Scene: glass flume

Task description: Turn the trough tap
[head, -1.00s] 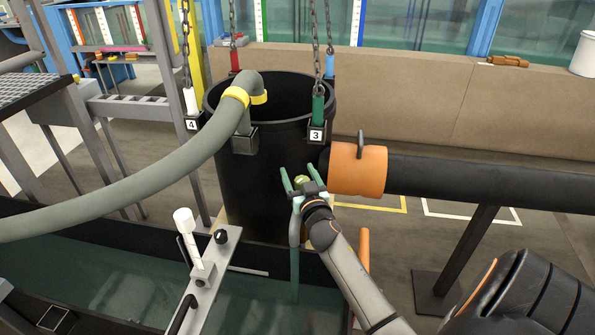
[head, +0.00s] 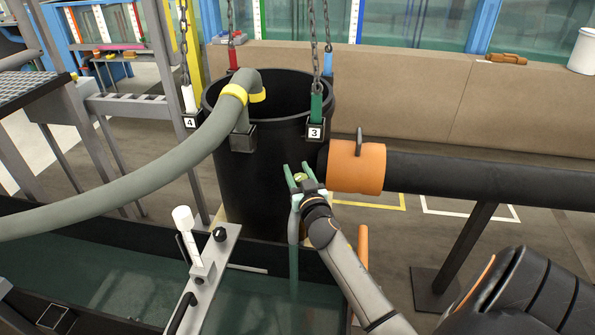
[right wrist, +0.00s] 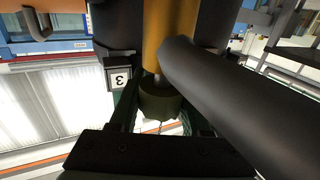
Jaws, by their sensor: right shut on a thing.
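The trough tap shows as a small round yellow-green knob (head: 301,177) in front of the black tank, just left of the orange pipe collar. A thin green pipe (head: 294,262) runs down below it into the trough water; whether they join is hidden by my gripper. My right gripper (head: 302,170) has its green fingers on either side of the knob and is shut on it. In the right wrist view the knob is a dark olive cylinder (right wrist: 159,103) between the fingers. My left gripper is not in view.
The black tank (head: 262,190) stands behind the tap. The orange collar (head: 357,166) and black pipe (head: 480,178) extend right, close to my right gripper. A grey hose (head: 130,185) curves in from the left. A grey bracket (head: 213,272) with a white-topped lever crosses the trough.

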